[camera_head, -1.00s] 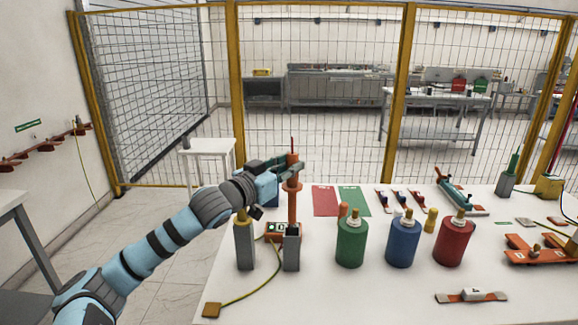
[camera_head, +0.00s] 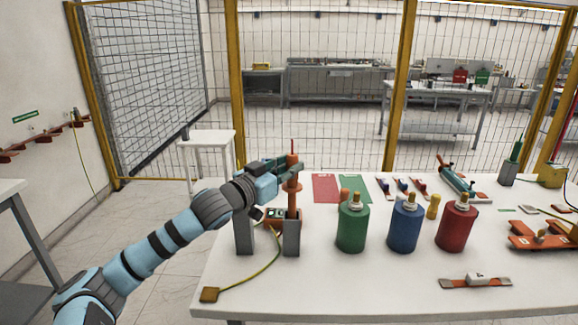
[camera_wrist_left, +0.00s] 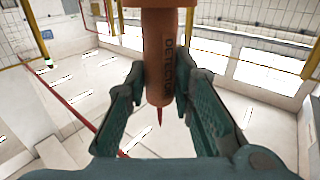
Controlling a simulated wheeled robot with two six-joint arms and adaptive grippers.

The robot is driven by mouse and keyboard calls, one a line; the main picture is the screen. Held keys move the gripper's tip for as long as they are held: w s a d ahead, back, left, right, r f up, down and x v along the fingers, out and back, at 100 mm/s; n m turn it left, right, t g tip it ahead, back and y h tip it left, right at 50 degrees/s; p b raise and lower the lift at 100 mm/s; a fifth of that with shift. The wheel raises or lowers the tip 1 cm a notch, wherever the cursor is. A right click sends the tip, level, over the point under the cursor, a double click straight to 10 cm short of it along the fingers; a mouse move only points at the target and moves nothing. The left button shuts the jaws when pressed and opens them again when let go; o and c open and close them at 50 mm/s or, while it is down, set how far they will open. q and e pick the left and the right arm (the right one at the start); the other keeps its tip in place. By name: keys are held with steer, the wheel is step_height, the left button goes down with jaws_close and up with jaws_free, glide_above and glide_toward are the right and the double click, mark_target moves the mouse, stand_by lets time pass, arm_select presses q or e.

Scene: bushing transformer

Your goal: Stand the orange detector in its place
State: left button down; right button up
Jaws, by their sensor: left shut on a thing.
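The orange detector (camera_head: 292,200) stands upright in the head view, with its thin red tip pointing up. My left gripper (camera_head: 291,172) is shut around its upper part. In the left wrist view the detector (camera_wrist_left: 166,45), with lettering on its side, lies between the two green fingers of my left gripper (camera_wrist_left: 160,95), and its red tip shows past them. Its lower end meets the top of a grey block (camera_head: 291,238); I cannot tell whether it is inside the block or just above it. My right gripper is not in view.
A second grey block (camera_head: 243,236) stands to the left. An orange box (camera_head: 275,215) sits behind, and a yellow-green cable (camera_head: 265,266) runs in front. Green (camera_head: 352,228), blue (camera_head: 404,225) and red (camera_head: 455,224) canisters stand to the right. The front of the table is mostly clear.

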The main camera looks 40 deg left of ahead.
mark_target(289, 196)
arm_select(q)
steer(key=shift+f+b, duration=1.55)
steer(key=shift+f, duration=0.75)
steer(key=shift+f+b, duration=0.75)
steer(key=shift+f, duration=0.45)
steer(key=shift+f+b, duration=0.3)
steer(key=shift+f, duration=0.3)
steer(key=c, duration=1.3)
jaws_free()
